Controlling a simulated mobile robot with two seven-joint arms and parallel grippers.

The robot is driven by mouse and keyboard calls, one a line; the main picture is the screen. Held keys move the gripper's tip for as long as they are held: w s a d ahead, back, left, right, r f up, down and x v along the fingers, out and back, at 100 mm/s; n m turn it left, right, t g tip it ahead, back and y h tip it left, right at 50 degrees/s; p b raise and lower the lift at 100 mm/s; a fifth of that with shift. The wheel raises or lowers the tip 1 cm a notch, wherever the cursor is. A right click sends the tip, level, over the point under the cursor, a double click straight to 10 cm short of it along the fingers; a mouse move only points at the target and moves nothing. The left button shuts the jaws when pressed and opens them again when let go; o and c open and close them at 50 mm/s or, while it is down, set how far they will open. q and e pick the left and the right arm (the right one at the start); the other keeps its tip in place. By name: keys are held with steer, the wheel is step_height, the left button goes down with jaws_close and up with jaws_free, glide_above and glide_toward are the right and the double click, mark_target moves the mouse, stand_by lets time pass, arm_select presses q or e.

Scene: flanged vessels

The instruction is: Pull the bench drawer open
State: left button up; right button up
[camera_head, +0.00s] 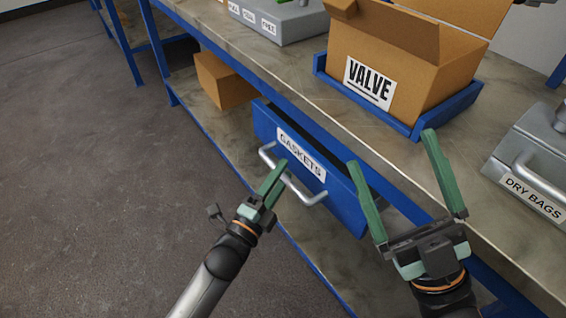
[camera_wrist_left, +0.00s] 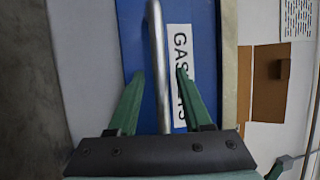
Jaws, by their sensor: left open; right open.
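The bench drawer (camera_head: 262,122) has a blue front, a white GASKETS label (camera_head: 302,155) and a silver bar handle (camera_head: 312,200). Its front stands a little out from the bench rail, with a dark gap behind its top edge. My left gripper (camera_head: 279,172) is open at the handle. In the left wrist view the handle (camera_wrist_left: 156,50) runs between the two green fingers of my left gripper (camera_wrist_left: 160,74), with no clear grip on it. My right gripper (camera_head: 391,149) is open and empty, in front of the bench edge to the right of the drawer.
On the bench top (camera_head: 290,60) are an open cardboard VALVE box (camera_head: 385,50) in a blue tray (camera_head: 400,122), a grey DRY BAGS case (camera_head: 540,165) and a grey labelled case (camera_head: 290,22). A small carton (camera_head: 222,80) sits on the lower shelf. The floor (camera_head: 90,190) at left is clear.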

arm_select(q)
steer(key=shift+w+d, duration=0.1)
steer(key=shift+w, duration=0.05)
steer(key=shift+c, duration=0.4)
jaws_close()
steer(key=shift+r, duration=0.1)
stand_by(0.9)
